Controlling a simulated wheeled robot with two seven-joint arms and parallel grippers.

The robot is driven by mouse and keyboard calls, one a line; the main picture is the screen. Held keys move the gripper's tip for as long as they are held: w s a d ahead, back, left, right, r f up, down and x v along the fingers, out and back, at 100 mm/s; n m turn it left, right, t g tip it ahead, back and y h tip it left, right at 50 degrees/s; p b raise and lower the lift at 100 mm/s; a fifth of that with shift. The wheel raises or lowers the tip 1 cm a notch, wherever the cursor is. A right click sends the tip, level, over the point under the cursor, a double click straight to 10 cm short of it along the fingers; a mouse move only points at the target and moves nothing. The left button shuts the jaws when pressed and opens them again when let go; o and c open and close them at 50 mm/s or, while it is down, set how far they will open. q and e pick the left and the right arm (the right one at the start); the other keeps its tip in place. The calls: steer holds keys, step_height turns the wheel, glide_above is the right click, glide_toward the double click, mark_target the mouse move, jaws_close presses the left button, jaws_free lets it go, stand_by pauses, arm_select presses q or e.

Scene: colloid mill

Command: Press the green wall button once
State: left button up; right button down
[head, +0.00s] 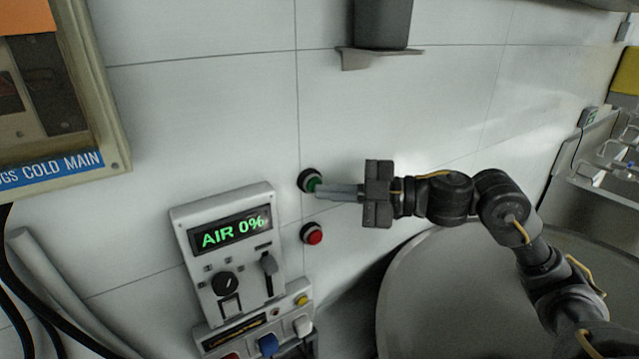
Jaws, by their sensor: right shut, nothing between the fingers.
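The green wall button (311,182) sits in a dark round collar on the white tiled wall. My right gripper (320,190) comes in from the right with its fingers shut and empty. Its fingertips overlap the lower right part of the green button in the head view. I cannot tell whether they touch it or stop just short of it. The left gripper is not in view.
A red button (314,237) sits just below the green one. A control box (222,263) reading "AIR 0%" is at lower left. A cabinet (112,110) is at upper left. A large round vessel (420,285) stands under my right arm.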

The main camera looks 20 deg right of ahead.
steer(key=shift+w, duration=0.4)
stand_by(0.7)
steer(key=shift+s, duration=0.15)
steer(key=shift+s+d, duration=0.1)
steer(key=shift+s, duration=0.65)
steer(key=s, duration=0.3)
steer(key=s+b, duration=0.1)
steer(key=s, duration=0.1)
steer(key=shift+d, duration=0.3)
stand_by(0.9)
